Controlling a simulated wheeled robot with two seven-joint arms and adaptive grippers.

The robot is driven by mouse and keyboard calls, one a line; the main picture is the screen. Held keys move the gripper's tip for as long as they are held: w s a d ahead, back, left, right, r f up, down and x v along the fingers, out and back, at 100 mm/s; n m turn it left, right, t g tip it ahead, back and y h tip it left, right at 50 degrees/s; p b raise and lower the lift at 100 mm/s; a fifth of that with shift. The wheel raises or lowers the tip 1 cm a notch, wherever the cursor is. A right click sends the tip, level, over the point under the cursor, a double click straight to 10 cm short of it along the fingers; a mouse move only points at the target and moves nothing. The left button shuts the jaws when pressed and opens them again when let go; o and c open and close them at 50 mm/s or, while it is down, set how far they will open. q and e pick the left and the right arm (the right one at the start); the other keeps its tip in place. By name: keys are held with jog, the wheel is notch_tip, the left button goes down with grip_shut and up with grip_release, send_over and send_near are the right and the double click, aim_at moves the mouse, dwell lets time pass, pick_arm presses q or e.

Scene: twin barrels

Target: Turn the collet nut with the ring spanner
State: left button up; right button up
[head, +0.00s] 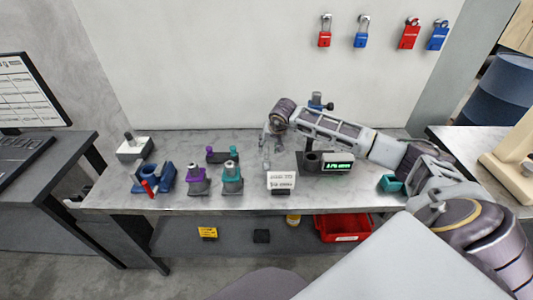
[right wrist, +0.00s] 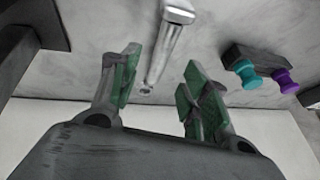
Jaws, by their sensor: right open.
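A silver spanner (right wrist: 165,45) lies over the grey bench in the right wrist view, with a small hole at its narrow end. My right gripper (head: 268,148) is open above the back middle of the bench. In the right wrist view its green-padded fingers (right wrist: 160,88) stand apart on either side of the spanner's narrow end, and I see no grip on it. In the head view the arm and fingers largely hide the spanner. A purple-collared holder (head: 197,180) and a teal-collared holder (head: 232,178) stand upright on the bench. I cannot tell a collet nut apart on them.
A blue vise (head: 150,180) with a red handle sits at left. A rack with purple and teal knobs (head: 222,156) stands behind the holders. A white card (head: 281,181) and a display unit (head: 338,167) stand near the gripper. A red bin (head: 343,229) is below.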

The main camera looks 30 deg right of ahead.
aim_at(267, 151)
pick_arm(q)
jog(key=shift+s+d, duration=0.1)
jog(key=shift+s, duration=0.1)
pick_arm(e)
jog(key=shift+f, duration=0.1)
jog(key=shift+p+x, duration=0.35)
jog(key=shift+x, duration=1.75)
jog(key=shift+w+f, duration=0.2)
jog(key=shift+f, duration=0.1)
jog(key=shift+d, duration=0.1)
pick_arm(q)
jog(key=shift+s+d+r, duration=0.2)
jog(key=shift+d+r, duration=0.4)
jog(key=shift+d, duration=0.1)
jog(key=shift+a, duration=0.4)
pick_arm(e)
jog(key=shift+f, duration=0.1)
pick_arm(q)
jog(key=shift+f, duration=0.45)
pick_arm(e)
jog(key=shift+f, duration=0.2)
